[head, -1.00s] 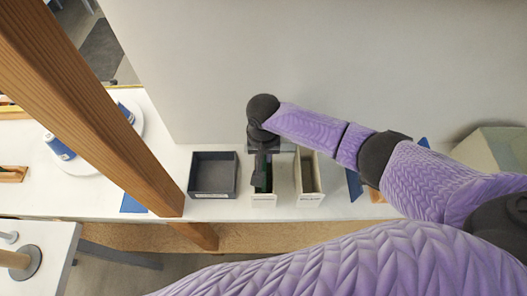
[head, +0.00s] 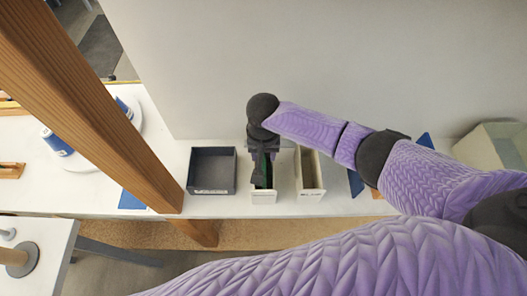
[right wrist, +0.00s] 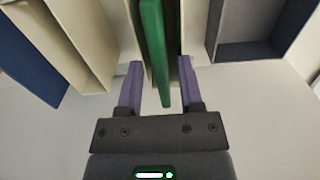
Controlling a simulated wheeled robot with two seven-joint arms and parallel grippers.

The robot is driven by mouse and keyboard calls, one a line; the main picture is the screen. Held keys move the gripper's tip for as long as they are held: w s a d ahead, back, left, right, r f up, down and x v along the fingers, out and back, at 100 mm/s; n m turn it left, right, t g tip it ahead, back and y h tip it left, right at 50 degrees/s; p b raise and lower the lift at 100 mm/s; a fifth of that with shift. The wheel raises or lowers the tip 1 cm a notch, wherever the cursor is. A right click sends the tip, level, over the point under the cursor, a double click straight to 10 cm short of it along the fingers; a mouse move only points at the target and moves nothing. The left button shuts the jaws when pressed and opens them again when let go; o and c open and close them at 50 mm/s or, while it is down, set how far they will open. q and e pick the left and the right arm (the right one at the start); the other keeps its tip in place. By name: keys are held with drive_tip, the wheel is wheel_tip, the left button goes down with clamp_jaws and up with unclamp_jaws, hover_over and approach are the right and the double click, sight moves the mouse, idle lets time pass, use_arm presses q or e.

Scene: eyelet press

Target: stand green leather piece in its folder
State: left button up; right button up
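The green leather piece (head: 264,168) stands upright in a cream folder (head: 263,197), the left of two cream folders. In the right wrist view the green piece (right wrist: 155,45) is a thin panel between the walls of its folder. My right gripper (right wrist: 157,85) is over this folder. Its two purple fingers straddle the green piece, with a visible gap on each side. In the head view the right gripper (head: 263,155) partly hides the folder and the green piece. The lower end of the green piece is hidden in the folder. My left gripper is not in view.
An empty-looking cream folder (head: 311,193) stands just right, and a dark grey box (head: 212,190) stands to the left. A blue piece (head: 355,183) is farther right. The grey wall (head: 330,60) is close behind the gripper. A wooden post (head: 95,100) crosses the left side.

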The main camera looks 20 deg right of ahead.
drive_tip(key=shift+o, duration=0.3)
wheel_tip(320, 180, up, 10)
drive_tip(key=p, duration=0.2)
drive_tip(key=shift+p, duration=0.4)
